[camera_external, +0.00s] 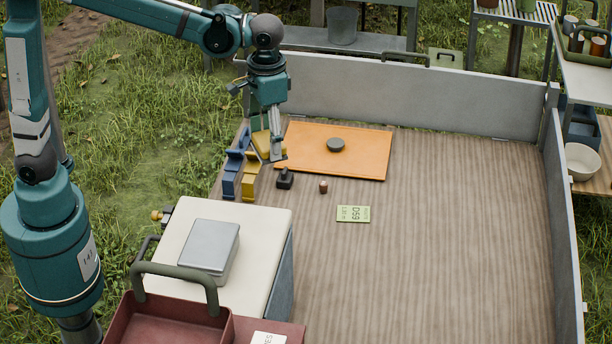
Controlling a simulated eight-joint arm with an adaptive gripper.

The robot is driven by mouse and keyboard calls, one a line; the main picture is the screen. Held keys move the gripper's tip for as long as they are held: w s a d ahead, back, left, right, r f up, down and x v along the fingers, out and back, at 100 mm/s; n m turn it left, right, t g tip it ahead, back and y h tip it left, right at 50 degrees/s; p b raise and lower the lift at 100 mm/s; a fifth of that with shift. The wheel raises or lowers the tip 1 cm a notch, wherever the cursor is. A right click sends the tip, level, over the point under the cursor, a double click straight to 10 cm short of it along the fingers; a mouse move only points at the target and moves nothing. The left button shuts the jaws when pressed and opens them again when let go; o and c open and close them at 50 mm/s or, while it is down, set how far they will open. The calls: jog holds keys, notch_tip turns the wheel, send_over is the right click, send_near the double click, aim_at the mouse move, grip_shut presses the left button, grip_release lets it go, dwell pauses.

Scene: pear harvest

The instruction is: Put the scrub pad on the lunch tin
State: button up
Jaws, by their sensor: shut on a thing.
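The lunch tin looks to be the flat silver box (209,247) with a closed lid, lying on a white-topped box at the lower left. My gripper (270,149) points down over the far left part of the wooden bed, behind and to the right of the tin. It is shut on a yellow block-like piece (261,141), which looks to be the scrub pad. The fingers partly hide the pad. It is held beside the left edge of the orange board, apart from the tin.
Blue (232,172) and yellow (250,178) upright pieces stand close below my gripper. An orange board (350,165) bears a dark disc (336,145). A small black object (285,179), a brown cylinder (323,187) and a green card (353,214) lie nearby. A red handled carrier (170,325) stands in front of the tin.

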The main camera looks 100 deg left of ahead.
jog(key=s+d+m+p, duration=0.3)
jog(key=s+d+p, duration=0.15)
jog(key=d, duration=0.55)
jog(key=m+p, duration=0.3)
send_over(209, 243)
notch_tip(209, 243, down, 5)
jog(key=shift+s+f, duration=0.1)
jog(key=shift+f, duration=2.9)
jog(key=shift+f, duration=2.1)
jog(key=shift+f, duration=0.1)
